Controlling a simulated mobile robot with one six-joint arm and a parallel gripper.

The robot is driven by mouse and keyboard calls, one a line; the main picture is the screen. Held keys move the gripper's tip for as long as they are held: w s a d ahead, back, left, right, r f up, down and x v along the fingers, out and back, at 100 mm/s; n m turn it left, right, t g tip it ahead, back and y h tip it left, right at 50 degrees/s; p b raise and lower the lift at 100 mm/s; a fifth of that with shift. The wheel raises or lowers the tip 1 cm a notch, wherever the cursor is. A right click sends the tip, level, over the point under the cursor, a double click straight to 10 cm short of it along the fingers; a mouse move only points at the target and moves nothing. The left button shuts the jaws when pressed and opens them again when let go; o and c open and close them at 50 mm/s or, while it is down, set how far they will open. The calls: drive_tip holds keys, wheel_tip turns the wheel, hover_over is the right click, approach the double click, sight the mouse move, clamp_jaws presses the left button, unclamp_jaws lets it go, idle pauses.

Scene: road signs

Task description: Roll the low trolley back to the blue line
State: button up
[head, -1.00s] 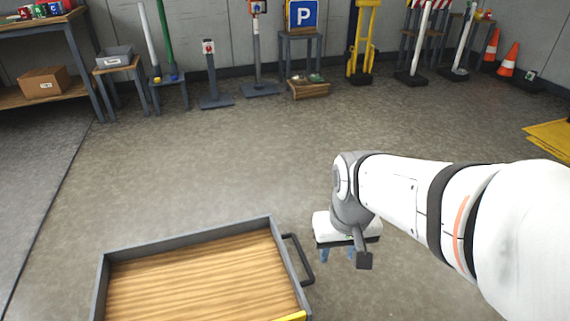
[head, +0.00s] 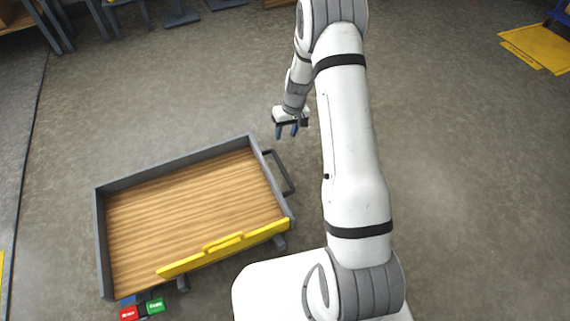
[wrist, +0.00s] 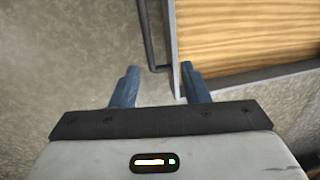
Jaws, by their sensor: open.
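The low trolley (head: 172,165) has a grey rim, a wood-grain deck and a yellow bar along its near edge. Its dark handle (head: 280,172) sticks out on the right side. My gripper (head: 286,135) is open and empty, just beyond the trolley's far right corner and near the handle's far end. In the wrist view my two blue fingers (wrist: 159,72) are apart, and the handle (wrist: 147,38) shows ahead, its near end between the fingertips in the picture. I cannot tell whether they touch. I cannot make out the blue line in these views.
Red and green blocks (head: 142,309) lie on the floor by the trolley's near left corner. A yellow flat piece (head: 535,45) lies at the far right. Stands and table legs line the back. The floor right of my arm is clear.

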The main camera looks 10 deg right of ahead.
drive_tip(key=p, duration=0.2)
approach(285, 170)
drive_tip(key=f, duration=0.3)
drive_tip(key=a+f+b, duration=0.1)
drive_tip(key=f, duration=0.1)
drive_tip(key=f+b, duration=0.1)
drive_tip(key=f, duration=0.2)
drive_tip(key=shift+a+f, duration=0.25)
drive_tip(key=shift+f, duration=0.05)
clamp_jaws()
